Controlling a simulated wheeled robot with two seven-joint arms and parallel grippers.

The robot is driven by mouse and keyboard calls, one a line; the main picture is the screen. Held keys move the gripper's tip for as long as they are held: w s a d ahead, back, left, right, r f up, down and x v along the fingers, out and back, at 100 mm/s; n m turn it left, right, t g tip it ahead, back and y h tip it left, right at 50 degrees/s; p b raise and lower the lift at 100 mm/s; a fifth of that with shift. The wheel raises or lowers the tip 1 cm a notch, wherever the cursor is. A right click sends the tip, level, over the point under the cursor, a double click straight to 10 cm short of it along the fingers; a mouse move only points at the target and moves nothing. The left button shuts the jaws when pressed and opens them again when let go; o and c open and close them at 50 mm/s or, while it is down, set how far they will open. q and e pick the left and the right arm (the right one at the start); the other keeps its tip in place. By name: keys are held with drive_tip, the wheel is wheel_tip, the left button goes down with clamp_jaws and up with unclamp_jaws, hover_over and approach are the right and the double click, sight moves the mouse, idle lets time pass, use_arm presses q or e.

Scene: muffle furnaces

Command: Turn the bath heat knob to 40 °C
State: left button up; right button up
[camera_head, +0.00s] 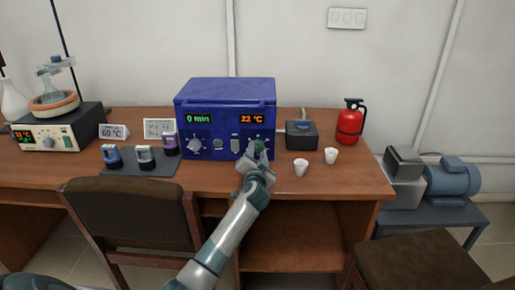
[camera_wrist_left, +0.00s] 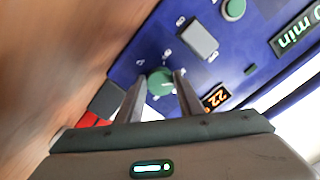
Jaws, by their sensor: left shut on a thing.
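The blue bath unit (camera_head: 225,93) stands on the bench. Its green display reads 0 min and its orange display (camera_head: 252,118) reads 22 °C. My left gripper (camera_head: 258,152) is at the lower right of its front panel and hides the knob there in part. In the left wrist view, the green heat knob (camera_wrist_left: 160,82) sits between the two fingers of my left gripper (camera_wrist_left: 157,88), which is shut on it. The knob's pointer is hard to read. My right gripper is not in view.
A hot plate (camera_head: 60,130) stands far left. Chairs (camera_head: 135,215) stand in front.

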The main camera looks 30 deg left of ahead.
use_arm(q)
drive_tip(key=m+p, duration=0.1)
drive_tip(key=m, duration=0.1)
drive_tip(key=m+p, duration=0.1)
drive_tip(key=m, duration=0.1)
drive_tip(key=m+p, duration=0.1)
drive_tip(key=m, duration=0.1)
drive_tip(key=shift+a+r, duration=0.1)
drive_tip(key=shift+r, duration=0.15)
drive_tip(key=shift+f+m+p, duration=0.1)
drive_tip(key=shift+m+p, duration=0.8)
drive_tip(key=shift+m, duration=0.8)
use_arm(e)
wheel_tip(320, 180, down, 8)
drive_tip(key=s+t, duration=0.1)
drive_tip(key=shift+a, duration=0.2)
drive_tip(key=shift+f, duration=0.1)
use_arm(q)
drive_tip(key=o, duration=1.1)
drive_tip(key=shift+s, duration=0.1)
drive_tip(key=v, duration=1.7)
drive_tip(key=shift+s+b, duration=0.15)
drive_tip(key=shift+b, duration=0.25)
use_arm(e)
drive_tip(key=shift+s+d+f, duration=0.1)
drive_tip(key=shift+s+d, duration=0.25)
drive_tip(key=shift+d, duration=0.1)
